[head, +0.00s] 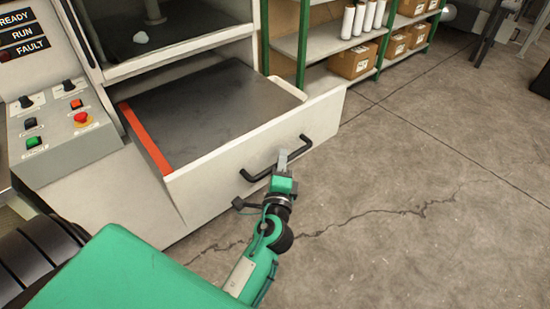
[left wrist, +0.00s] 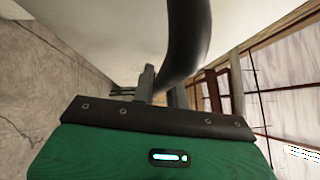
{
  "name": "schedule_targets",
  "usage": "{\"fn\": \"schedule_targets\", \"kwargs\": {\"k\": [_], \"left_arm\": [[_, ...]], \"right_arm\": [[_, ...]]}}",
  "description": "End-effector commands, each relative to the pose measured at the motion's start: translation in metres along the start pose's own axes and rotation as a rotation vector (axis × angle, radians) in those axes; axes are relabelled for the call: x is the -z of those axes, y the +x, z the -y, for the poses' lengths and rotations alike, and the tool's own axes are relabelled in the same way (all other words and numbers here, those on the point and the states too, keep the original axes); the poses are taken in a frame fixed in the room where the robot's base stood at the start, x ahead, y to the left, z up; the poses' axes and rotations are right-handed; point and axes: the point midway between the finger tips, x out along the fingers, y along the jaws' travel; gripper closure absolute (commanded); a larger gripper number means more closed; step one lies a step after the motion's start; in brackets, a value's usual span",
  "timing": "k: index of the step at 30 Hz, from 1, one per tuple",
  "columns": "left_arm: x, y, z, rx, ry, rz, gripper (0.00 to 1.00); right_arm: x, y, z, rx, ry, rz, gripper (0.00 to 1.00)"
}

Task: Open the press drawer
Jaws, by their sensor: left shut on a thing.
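The press drawer (head: 250,140) stands pulled out from the machine, with its flat dark inner plate (head: 205,108) and a red strip (head: 147,140) along its left side in view. A black bar handle (head: 258,177) is on its pale front panel. My left gripper (head: 282,161) is at the middle of this handle, shut on it. In the left wrist view the handle (left wrist: 187,45) is a dark curved bar beside the gripper fingers (left wrist: 160,85). My right gripper does not show in either view.
A control panel (head: 60,125) with buttons is on the machine at the left. Green-framed shelves (head: 330,42) with cardboard boxes (head: 352,61) and white rolls (head: 365,18) stand behind. The cracked concrete floor (head: 420,190) in front and to the right is clear.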

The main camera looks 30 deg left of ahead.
Motion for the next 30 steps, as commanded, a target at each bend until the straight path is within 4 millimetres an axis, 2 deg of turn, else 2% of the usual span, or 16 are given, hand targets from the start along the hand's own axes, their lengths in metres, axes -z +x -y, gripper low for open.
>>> {"fn": "schedule_targets", "kwargs": {"k": [14,15,18,26,30], "left_arm": [[0.0036,-0.0039,-0.0003,-0.003,0.001,0.0,1.0],[0.0036,-0.0039,-0.0003,-0.003,0.001,0.0,0.82],[0.0035,-0.0038,-0.0001,-0.002,0.001,0.0,0.64],[0.0035,-0.0038,0.0004,-0.001,0.0,0.0,0.64],[0.0037,-0.0103,-0.0011,-0.002,0.0,0.0,0.64]], "right_arm": [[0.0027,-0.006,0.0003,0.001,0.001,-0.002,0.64],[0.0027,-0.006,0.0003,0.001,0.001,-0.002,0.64],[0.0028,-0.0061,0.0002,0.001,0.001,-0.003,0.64],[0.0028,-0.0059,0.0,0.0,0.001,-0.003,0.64],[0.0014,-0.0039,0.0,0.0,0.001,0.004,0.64]]}}
